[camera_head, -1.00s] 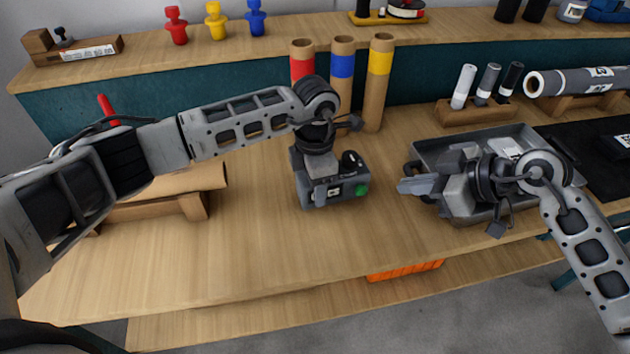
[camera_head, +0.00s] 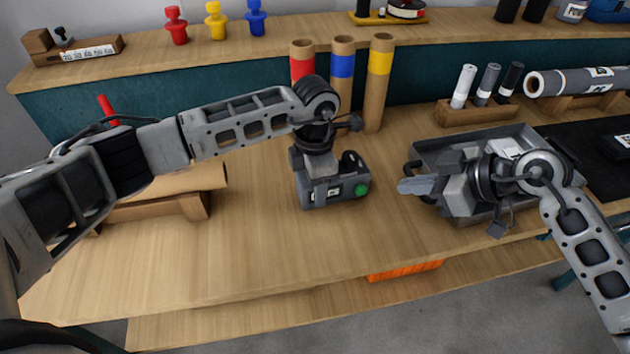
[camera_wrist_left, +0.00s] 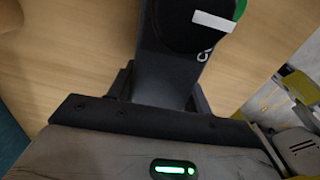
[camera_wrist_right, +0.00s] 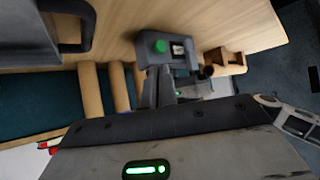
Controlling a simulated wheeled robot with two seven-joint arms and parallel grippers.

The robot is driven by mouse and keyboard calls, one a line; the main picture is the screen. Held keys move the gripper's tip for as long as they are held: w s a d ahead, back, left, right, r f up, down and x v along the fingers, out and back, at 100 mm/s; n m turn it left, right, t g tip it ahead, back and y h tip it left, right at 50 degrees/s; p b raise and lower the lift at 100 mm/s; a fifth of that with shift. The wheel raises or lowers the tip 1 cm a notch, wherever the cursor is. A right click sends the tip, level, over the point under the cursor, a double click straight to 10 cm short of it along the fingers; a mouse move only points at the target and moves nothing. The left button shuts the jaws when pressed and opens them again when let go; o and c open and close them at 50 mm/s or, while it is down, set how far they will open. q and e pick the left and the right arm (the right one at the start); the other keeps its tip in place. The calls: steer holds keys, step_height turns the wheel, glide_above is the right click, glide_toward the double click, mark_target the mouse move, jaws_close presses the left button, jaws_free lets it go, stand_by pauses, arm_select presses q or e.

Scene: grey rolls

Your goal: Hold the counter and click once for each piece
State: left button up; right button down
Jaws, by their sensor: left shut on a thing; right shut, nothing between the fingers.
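The counter (camera_head: 322,196) is a dark grey box with a small window on its front and a green button (camera_head: 361,189) at its right end. My left gripper (camera_head: 316,168) is shut on it from above; I cannot tell if its base touches the table. In the left wrist view the counter's dark body (camera_wrist_left: 170,60) lies between the fingers. My right gripper (camera_head: 412,186) is shut and empty, to the right of the counter and apart from it, its tips towards the green button. The right wrist view shows the button (camera_wrist_right: 160,46) beyond its fingers.
A grey tray (camera_head: 428,146) lies under and behind my right gripper, its contents mostly hidden. Three tubes with red, blue and yellow bands (camera_head: 380,62) stand behind the counter. A grey roll (camera_head: 575,80) rests on a wooden stand at right. The front middle table is clear.

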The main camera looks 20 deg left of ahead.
steer(key=s+f+m, duration=0.1)
steer(key=s+f, duration=0.1)
steer(key=s+f+m+y, duration=0.1)
steer(key=s+f, duration=0.1)
steer(key=s, duration=0.1)
steer(key=s+f+m, duration=0.1)
steer(key=s+f, duration=0.1)
steer(key=s, duration=0.1)
steer(key=shift+s+a+f+t+y, duration=0.1)
steer(key=shift+a+f+t+y, duration=0.2)
steer(key=shift+t+y, duration=0.1)
glide_toward(347, 194)
steer(key=shift+s+a+f, duration=0.25)
steer(key=shift+a+f, duration=0.9)
steer(key=shift+a, duration=0.1)
stand_by(1.3)
steer(key=shift+w+a, duration=0.25)
steer(key=shift+w, duration=0.1)
steer(key=shift+w+a+r, duration=0.1)
steer(key=shift+w+a, duration=0.2)
steer(key=shift+w, duration=0.15)
stand_by(0.8)
steer(key=shift+s+d, duration=0.6)
steer(key=shift+s, duration=0.2)
